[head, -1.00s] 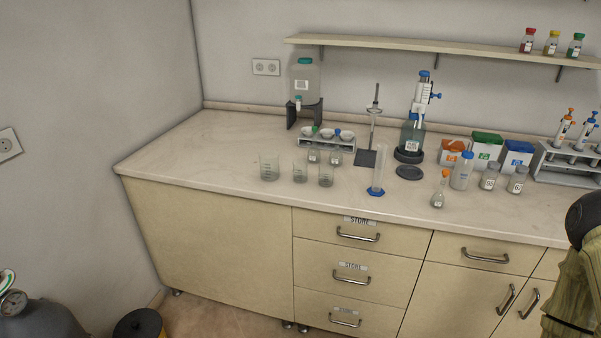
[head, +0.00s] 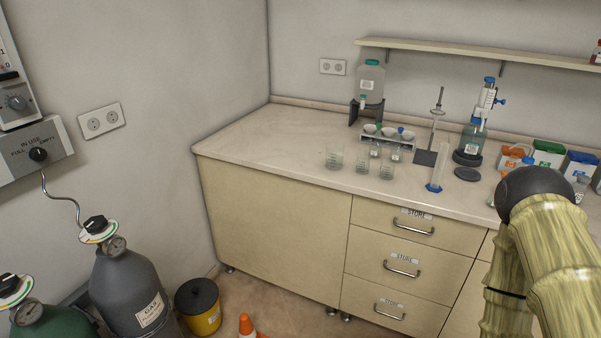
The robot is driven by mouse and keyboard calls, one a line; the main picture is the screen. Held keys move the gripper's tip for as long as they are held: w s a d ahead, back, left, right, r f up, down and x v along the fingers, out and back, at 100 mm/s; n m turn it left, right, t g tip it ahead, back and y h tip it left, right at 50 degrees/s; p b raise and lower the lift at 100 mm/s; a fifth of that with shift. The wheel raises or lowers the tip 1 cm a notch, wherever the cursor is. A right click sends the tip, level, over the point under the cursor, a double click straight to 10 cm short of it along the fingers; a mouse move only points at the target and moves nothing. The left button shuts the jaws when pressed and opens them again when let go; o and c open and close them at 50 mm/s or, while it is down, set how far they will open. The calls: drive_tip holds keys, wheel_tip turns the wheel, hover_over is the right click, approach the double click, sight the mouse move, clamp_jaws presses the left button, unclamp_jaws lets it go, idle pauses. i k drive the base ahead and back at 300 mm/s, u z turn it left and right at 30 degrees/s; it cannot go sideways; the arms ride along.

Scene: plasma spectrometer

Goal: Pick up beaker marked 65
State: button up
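Three clear glass beakers stand upright in a row on the counter: a left beaker (head: 334,157), a middle beaker (head: 362,164) and a right beaker (head: 387,170). The left one looks the largest. Their markings are too small to read, so I cannot tell which is marked 65. My arm shows at the lower right, in front of the counter and to the right of the beakers. My gripper cannot be made out in the head view.
Behind the beakers stands a rack with small dishes (head: 388,140). To their right are a measuring cylinder (head: 437,172) and a bottle dispenser (head: 474,134). The counter left of them is clear. Gas cylinders (head: 133,285), a yellow bin (head: 200,309) and an orange cone (head: 246,326) stand on the floor.

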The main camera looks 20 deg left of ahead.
sight(363, 163)
drive_tip(key=u, duration=1.05)
drive_tip(key=i, duration=0.85)
drive_tip(key=z, duration=0.3)
